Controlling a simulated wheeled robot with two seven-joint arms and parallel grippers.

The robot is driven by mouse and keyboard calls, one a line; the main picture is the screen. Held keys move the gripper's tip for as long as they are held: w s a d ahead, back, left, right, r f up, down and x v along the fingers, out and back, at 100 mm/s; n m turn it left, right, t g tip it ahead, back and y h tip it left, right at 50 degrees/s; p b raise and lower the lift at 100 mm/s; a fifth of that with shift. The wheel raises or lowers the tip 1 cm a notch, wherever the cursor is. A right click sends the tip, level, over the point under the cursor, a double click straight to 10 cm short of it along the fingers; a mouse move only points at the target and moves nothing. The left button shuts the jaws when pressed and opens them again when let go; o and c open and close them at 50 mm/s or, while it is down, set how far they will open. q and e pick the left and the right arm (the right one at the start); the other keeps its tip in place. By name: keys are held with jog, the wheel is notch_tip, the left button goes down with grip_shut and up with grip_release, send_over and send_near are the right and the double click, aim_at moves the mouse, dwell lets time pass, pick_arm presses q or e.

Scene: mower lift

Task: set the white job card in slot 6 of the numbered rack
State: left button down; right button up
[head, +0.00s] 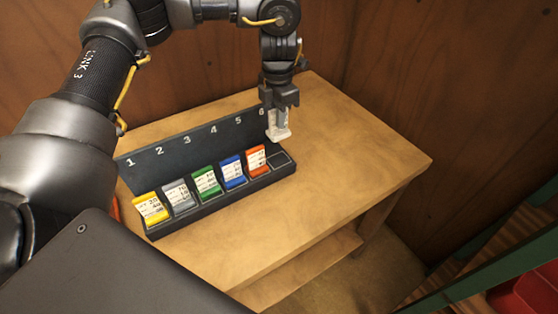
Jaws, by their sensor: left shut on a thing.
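The numbered rack (220,205) is a dark tray with a back board marked 1 to 6, standing on a wooden table. Slots 1 to 5 hold yellow (152,208), grey (180,195), green (207,181), blue (233,170) and red (257,159) cards. Slot 6 (279,159) at the right end looks empty. My left gripper (278,108) points down and is shut on the white job card (279,126). The card hangs in front of the board near number 6, above slot 6. The gripper partly hides the card's upper part. My right gripper is out of view.
The wooden table (350,170) is bare to the right of the rack. Wooden walls (440,90) stand close behind it. A green frame (490,260) with red items (530,292) is at the lower right. A lower shelf (300,270) shows under the table's front edge.

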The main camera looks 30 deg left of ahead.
aim_at(278, 131)
pick_arm(q)
notch_tip(278, 131, down, 6)
jog(key=shift+f+p, duration=0.2)
jog(key=shift+p, duration=0.45)
notch_tip(278, 131, down, 4)
jog(key=shift+r+p, duration=0.25)
jog(key=shift+p, duration=0.35)
jog(key=shift+f, duration=0.1)
jog(key=shift+f, duration=0.1)
jog(key=c, duration=1.5)
grip_release()
